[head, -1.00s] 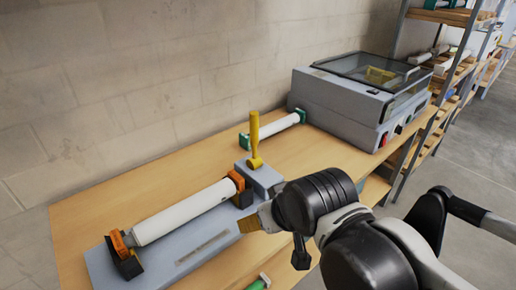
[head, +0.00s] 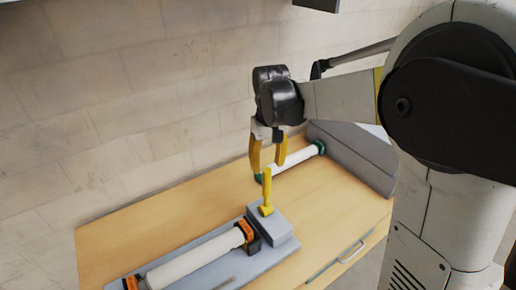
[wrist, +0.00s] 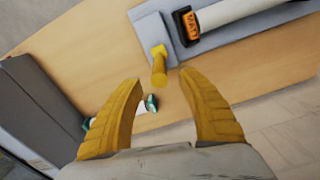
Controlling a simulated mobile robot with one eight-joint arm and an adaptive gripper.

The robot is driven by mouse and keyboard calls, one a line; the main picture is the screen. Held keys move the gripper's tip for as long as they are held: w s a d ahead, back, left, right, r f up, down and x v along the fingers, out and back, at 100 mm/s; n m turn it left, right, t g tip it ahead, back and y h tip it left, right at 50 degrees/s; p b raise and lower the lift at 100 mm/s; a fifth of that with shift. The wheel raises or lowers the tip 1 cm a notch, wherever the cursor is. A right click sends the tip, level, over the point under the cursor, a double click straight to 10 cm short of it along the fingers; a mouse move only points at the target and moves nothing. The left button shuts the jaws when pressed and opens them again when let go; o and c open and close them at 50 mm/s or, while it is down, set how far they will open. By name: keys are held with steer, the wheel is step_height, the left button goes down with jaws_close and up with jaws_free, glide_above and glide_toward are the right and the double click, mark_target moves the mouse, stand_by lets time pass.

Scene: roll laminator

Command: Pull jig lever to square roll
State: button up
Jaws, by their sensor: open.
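The yellow jig lever (head: 266,192) stands upright on the grey block at the right end of the jig (head: 283,236). In the wrist view the lever (wrist: 159,66) shows end-on, beyond and between my fingertips. The white roll (head: 190,264) lies in the jig between orange-and-black end holders (head: 247,236). My gripper (head: 268,168) points down with its yellow fingers open, above or around the top of the lever; the head view does not settle the depth. In the wrist view my gripper (wrist: 160,82) is open and empty, and the lever seems just past the tips.
A second white roll with green ends (head: 299,157) lies on the wooden table (head: 150,222) behind the lever. The grey laminator (head: 355,150) stands at the back right, partly hidden by my arm. The table left of the jig is clear.

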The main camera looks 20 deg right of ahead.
mark_target(266, 187)
steer(key=shift+w+d, duration=0.15)
steer(key=shift+w, duration=0.3)
steer(key=shift+f, duration=0.25)
step_height(266, 187, down, 10)
steer(key=shift+f+b, duration=0.2)
steer(key=shift+b, duration=0.45)
steer(key=shift+c, duration=0.4)
jaws_close()
